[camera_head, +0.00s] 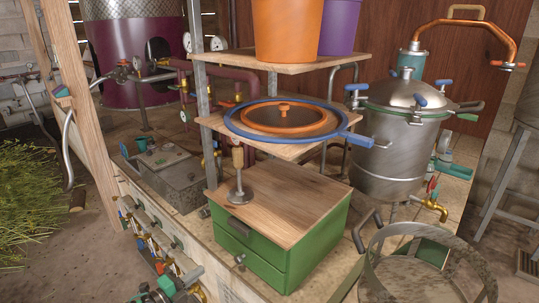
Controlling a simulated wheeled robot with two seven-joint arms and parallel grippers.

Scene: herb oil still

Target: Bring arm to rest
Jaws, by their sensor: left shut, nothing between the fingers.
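I cannot make out either of my grippers or arms in the head view. No arm crosses the picture from the left or the right, and no fingers show against the bench or the still. Nothing in the picture is visibly held.
A green drawer cabinet (285,245) with a wooden top stands at the middle. Shelves above carry a blue-rimmed ring (240,127) and an orange pot (286,28). A steel still pot (392,150) stands right, a metal basket (400,280) in front. Open floor (60,255) lies left.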

